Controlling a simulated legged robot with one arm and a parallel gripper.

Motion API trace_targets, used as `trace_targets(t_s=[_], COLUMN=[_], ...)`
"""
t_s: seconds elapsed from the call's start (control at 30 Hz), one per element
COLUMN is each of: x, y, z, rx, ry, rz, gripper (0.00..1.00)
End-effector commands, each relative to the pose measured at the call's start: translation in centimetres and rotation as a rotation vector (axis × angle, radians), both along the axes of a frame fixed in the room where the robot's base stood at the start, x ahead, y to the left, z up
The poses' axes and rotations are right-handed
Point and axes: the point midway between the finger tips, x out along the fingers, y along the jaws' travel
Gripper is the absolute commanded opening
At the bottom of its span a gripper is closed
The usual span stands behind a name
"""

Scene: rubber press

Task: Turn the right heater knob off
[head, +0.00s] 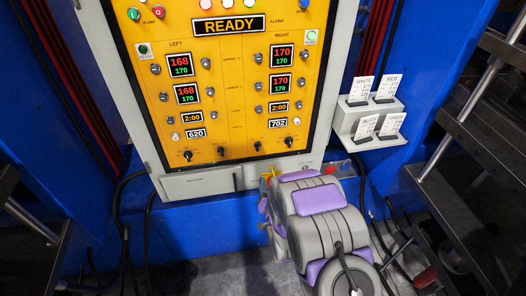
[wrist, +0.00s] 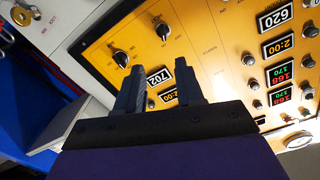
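The yellow control panel (head: 222,100) stands ahead of me. Two black knobs sit under its right column, an inner one (head: 257,146) and an outer one (head: 289,141). In the wrist view, which is turned, they show beside the 702 display, one at the left (wrist: 121,58) and one at the top (wrist: 162,30). Their labels are too small to tell which is the heater knob. My gripper (wrist: 160,72) is open and empty, its two dark fingers apart in front of the panel. It touches no knob that I can see. In the head view my arm hides it.
Two similar knobs sit under the left column (head: 188,155). A white card holder (head: 365,120) juts out right of the panel. Black cables hang below the cabinet. Dark metal racks stand at both sides. The READY sign (head: 228,26) is lit.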

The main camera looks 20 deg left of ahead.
Motion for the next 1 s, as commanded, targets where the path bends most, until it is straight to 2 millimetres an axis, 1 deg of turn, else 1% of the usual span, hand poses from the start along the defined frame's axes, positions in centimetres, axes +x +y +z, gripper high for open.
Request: trace_targets(t_s=[0.03, 0.13, 0.27, 1.0], x=[-0.3, -0.5, 0.1, 9.5], y=[0.1, 0.4, 1.0, 6.6], z=[-0.3, -0.3, -0.4, -0.4], rx=[0.009, 0.025, 0.027, 0.029], ry=[-0.009, -0.027, -0.032, -0.03], rz=[0.006, 0.011, 0.012, 0.012], gripper=[0.37, 0.37, 0.37, 0.37])
